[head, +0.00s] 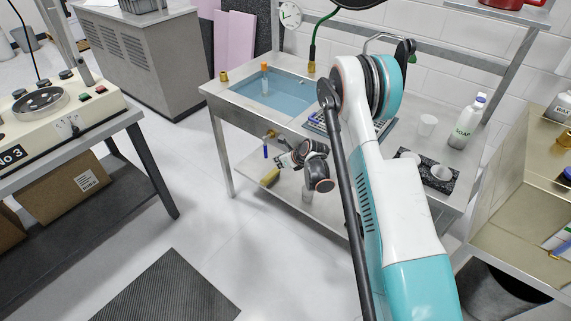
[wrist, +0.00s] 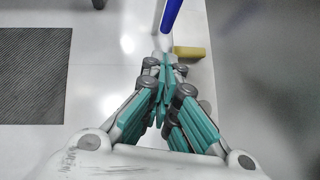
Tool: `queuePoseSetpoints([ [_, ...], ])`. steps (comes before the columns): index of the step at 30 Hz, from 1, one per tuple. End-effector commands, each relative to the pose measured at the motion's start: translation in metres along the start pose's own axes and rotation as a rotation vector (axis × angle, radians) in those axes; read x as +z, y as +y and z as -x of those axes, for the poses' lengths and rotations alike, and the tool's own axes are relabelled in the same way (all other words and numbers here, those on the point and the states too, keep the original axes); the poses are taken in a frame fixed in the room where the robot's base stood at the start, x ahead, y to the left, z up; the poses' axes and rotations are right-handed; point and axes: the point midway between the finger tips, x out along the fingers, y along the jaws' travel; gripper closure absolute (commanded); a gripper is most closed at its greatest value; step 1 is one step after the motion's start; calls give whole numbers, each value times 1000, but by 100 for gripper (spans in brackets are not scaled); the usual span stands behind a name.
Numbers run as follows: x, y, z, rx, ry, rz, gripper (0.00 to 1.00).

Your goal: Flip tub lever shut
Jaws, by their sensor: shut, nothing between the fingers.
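The tub (head: 245,97) is a steel basin of blue water set into a steel bench. Under its front edge is a brass valve (head: 271,133) with a blue-handled lever (head: 265,151) hanging downward. In the wrist view the blue lever (wrist: 172,15) is at the top centre, just beyond my fingertips. My gripper (wrist: 163,62) is shut and empty, with its teal fingers together. In the head view my gripper (head: 281,161) is below the tub, just right of the lever. I cannot tell whether the fingertips touch the lever. My arm hides part of the bench.
A yellow block (head: 270,177) lies on the bench's lower shelf (head: 255,196), close to my gripper. A soap bottle (head: 466,122) and cups stand on the bench top at right. A dark mat (head: 168,291) lies on the open floor in front.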

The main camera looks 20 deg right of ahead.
Motion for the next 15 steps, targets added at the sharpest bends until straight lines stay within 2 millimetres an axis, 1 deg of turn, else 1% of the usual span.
queuePoseSetpoints([
  [1, 2, 1, -10, 1, -1, 2, 100],
  [6, 19, 1, -24, 2, 0, 0, 100],
  [10, 26, 0, -29, 1, 1, 1, 100],
  [15, 28, 0, -30, 0, 0, 1, 100],
])
